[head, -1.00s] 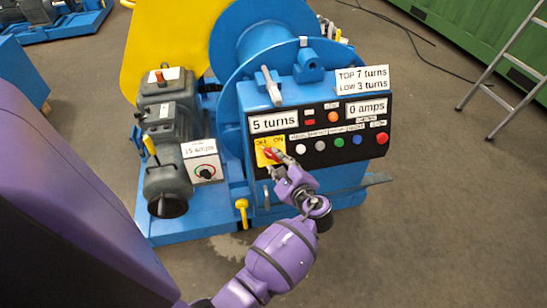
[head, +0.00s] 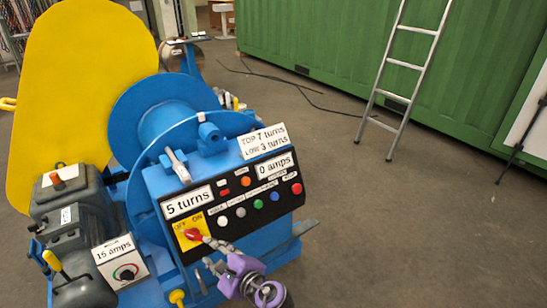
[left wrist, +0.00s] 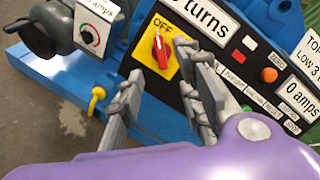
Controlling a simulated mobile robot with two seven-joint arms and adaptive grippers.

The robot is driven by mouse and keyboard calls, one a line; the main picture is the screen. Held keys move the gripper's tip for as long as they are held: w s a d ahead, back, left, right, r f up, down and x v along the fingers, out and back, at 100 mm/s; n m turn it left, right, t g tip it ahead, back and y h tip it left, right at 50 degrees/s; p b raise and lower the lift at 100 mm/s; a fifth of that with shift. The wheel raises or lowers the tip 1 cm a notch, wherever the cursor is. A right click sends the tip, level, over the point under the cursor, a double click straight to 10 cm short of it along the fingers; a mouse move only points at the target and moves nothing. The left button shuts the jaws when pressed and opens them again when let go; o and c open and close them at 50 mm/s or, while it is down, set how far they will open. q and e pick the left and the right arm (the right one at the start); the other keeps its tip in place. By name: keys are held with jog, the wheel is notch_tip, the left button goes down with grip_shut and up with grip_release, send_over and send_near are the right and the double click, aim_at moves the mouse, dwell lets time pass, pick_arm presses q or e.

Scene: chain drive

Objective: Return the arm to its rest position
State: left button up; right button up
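My left gripper (head: 207,252) is in front of the blue winch's control panel (head: 283,207). Its two grey fingers stand apart with nothing between them in the left wrist view (left wrist: 168,72). Just beyond the fingertips is the red OFF/ON knob (left wrist: 158,50) on its yellow plate; it also shows in the head view (head: 193,234). One finger overlaps the knob's edge in the head view; I cannot tell whether they touch. The panel labels read "5 turns" and "0 amps". My right gripper is not in view.
A grey motor (head: 62,215) and a "15 amps" dial box (head: 120,262) stand left of the panel. A yellow lever (head: 55,262) sticks up there. A ladder (head: 408,75) leans against a green container (head: 330,40). The floor right of the winch is clear.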

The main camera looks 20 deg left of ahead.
pick_arm(q)
jog(key=shift+w, duration=0.1)
jog(key=w+d+f+n+t+h, duration=0.2)
jog(key=w+d+n+h, duration=0.1)
jog(key=w+d+h, duration=0.15)
jog(key=s+d+f+n+t+h+p, duration=0.1)
jog(key=s+d+f+n+h+p, duration=0.3)
jog(key=s, duration=0.3)
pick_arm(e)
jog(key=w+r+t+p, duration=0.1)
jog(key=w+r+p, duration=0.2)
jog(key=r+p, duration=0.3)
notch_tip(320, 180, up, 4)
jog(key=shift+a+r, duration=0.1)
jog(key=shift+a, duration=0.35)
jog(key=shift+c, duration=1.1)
pick_arm(q)
jog(key=s+n+g+h, duration=0.2)
jog(key=s+n, duration=0.6)
jog(key=s, duration=2.2)
jog(key=shift+a+h, duration=0.15)
jog(key=shift+h, duration=1.1)
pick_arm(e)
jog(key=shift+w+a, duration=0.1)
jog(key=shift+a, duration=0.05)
